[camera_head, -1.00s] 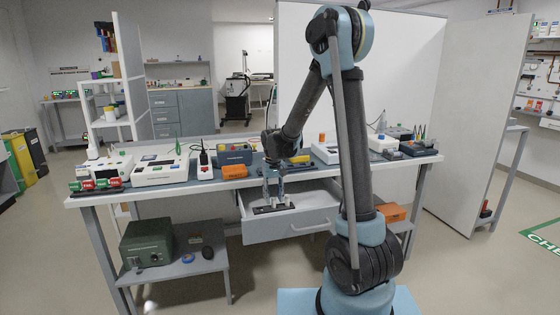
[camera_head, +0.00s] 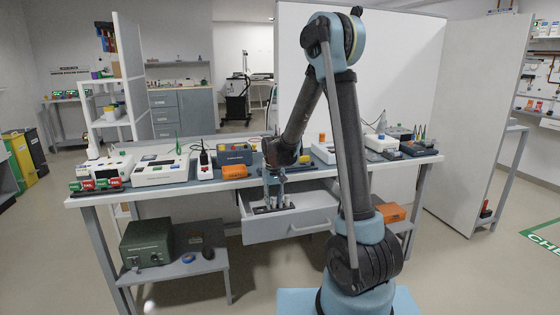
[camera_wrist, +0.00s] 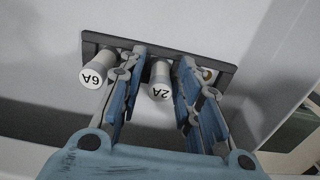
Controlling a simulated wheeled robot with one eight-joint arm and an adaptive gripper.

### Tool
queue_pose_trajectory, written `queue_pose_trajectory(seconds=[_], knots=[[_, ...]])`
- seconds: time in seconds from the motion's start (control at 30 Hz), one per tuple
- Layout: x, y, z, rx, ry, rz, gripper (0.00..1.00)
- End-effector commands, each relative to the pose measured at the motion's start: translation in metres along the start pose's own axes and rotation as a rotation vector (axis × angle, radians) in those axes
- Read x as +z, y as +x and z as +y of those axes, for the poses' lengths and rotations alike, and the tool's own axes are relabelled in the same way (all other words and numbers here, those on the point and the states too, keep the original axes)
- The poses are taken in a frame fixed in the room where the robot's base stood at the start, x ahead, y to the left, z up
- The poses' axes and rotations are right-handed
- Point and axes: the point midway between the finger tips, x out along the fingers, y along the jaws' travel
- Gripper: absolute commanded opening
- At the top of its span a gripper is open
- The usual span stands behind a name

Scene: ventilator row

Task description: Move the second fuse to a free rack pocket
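A dark grey fuse rack (camera_wrist: 103,39) lies in the open drawer; it also shows in the head view (camera_head: 259,211). A white fuse marked 6A (camera_wrist: 93,74) stands at the rack's left in the wrist view. A second white fuse marked 2A (camera_wrist: 160,80) stands near the middle. My gripper (camera_wrist: 161,62) is open, with one finger on each side of the 2A fuse; a narrow gap shows on both sides. A pocket with a brass-coloured contact (camera_wrist: 207,74) is empty at the right. In the head view my gripper (camera_head: 274,205) reaches down into the drawer.
The pulled-out drawer (camera_head: 300,226) hangs below the workbench (camera_head: 190,186). An orange box (camera_head: 234,171) and a blue-grey device (camera_head: 234,156) stand on the bench left of my arm. White devices stand farther left and right. The drawer's light floor around the rack looks clear.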

Motion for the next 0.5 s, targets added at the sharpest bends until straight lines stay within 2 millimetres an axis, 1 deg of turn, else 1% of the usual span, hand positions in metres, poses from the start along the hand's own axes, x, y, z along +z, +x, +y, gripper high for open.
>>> queue_pose_trajectory(seconds=[0.03, 0.1, 0.5], knots=[[0.0, 0.0, 0.0, 0.0, 0.0, 0.0, 0.14], [0.0, -0.0001, 0.0, 0.0, 0.0, 0.0, 0.0], [0.0, -0.0009, 0.0, 0.0, 0.0, 0.0, 0.0]])
